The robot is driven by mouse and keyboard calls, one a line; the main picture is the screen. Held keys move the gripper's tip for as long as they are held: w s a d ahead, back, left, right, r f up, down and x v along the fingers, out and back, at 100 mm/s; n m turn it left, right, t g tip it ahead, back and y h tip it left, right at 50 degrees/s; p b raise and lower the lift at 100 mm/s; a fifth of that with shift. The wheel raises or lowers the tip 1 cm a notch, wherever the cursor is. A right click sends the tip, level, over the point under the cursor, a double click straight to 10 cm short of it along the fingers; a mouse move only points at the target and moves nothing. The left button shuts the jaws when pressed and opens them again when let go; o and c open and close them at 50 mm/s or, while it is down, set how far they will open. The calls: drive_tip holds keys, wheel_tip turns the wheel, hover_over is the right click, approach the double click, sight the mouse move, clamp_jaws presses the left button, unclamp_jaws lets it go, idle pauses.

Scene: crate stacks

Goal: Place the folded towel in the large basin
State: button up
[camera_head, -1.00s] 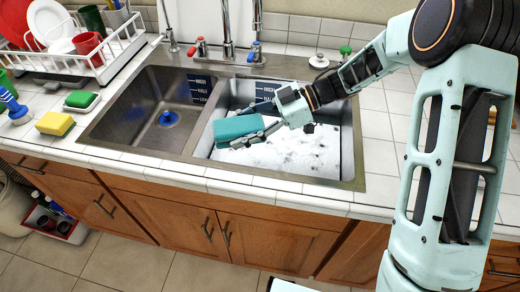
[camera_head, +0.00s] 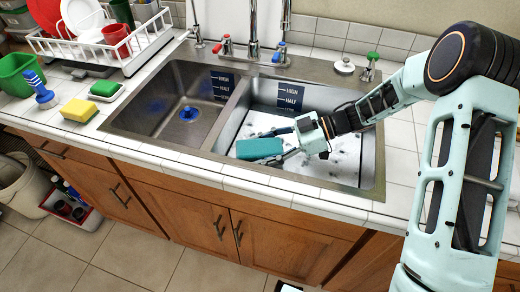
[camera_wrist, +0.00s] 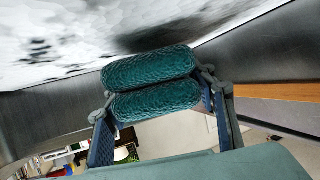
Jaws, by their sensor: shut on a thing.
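The folded towel (camera_head: 260,149) is teal and held over the right-hand basin (camera_head: 372,152), which looks like the larger one. This basin holds white suds with dark patches. My gripper (camera_head: 284,146) is shut on the towel, with a finger on each side. In the wrist view the towel (camera_wrist: 150,84) shows as two thick rounded folds between the fingers, with suds (camera_wrist: 50,40) beyond it. The towel is low within the basin's outline, near its front left part. I cannot tell whether it touches the suds.
The left basin (camera_head: 160,120) is empty except for a blue drain piece (camera_head: 188,114). Faucets (camera_head: 253,40) stand behind the basins. A dish rack (camera_head: 130,48), yellow sponge (camera_head: 79,111), green sponge (camera_head: 105,89) and blue brush (camera_head: 40,92) stand at left. The divider and front rim border the right basin.

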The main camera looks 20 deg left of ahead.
sight(274, 145)
drive_tip(key=shift+f, duration=0.45)
drive_tip(key=o, duration=1.2)
drive_tip(key=shift+r, duration=0.1)
drive_tip(key=shift+r, duration=0.3)
drive_tip(key=v, duration=0.7)
drive_tip(key=shift+w+d+r+p, duration=0.1)
drive_tip(key=shift+d+r+p, duration=0.15)
drive_tip(key=shift+r+p, duration=0.1)
